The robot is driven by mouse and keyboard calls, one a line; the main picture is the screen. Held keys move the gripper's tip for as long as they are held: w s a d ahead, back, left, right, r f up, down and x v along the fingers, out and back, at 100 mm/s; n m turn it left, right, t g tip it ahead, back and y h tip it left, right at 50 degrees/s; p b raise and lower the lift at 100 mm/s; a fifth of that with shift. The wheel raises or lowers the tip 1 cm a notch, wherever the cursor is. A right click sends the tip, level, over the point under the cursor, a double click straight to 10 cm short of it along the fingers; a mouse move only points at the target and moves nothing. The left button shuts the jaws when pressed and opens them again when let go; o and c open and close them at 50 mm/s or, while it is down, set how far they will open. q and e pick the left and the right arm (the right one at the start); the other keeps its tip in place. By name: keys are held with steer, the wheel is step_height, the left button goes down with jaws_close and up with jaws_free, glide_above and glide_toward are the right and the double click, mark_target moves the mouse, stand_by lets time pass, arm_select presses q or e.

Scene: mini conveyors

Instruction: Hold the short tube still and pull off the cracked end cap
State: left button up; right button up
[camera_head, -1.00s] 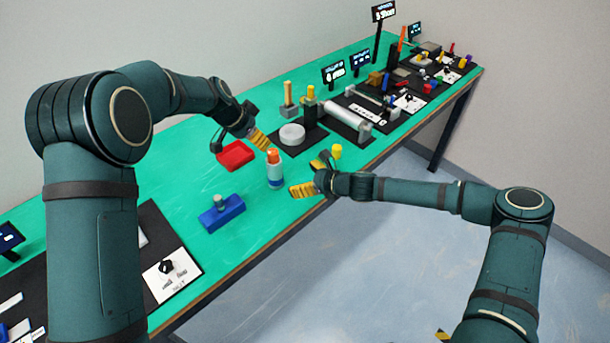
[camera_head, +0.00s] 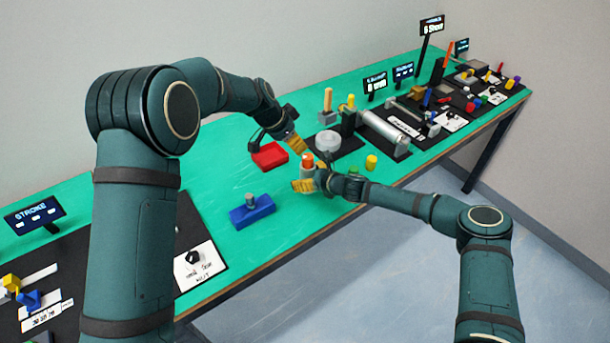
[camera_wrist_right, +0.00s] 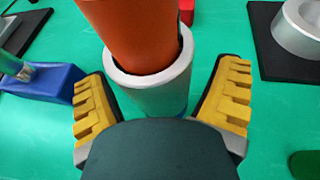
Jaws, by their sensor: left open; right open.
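The short tube (camera_head: 308,168) stands upright on the green table with its orange-red end cap (camera_head: 307,158) on top. In the right wrist view the grey tube (camera_wrist_right: 150,88) stands between my open yellow fingers, with a visible gap on each side. The orange cap (camera_wrist_right: 135,35) rises out of its rim; I cannot make out a crack. My right gripper (camera_head: 311,178) is open around the tube and hides its lower part in the head view. My left gripper (camera_head: 296,143) is open and empty, just up and left of the cap; whether it touches it I cannot tell.
The table's front edge is close.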

steer(key=shift+w+a+f, duration=0.15)
steer(key=shift+w+a, duration=0.1)
steer(key=shift+a, duration=0.05)
steer(key=c, duration=1.5)
steer(key=shift+f, duration=0.15)
stand_by(0.3)
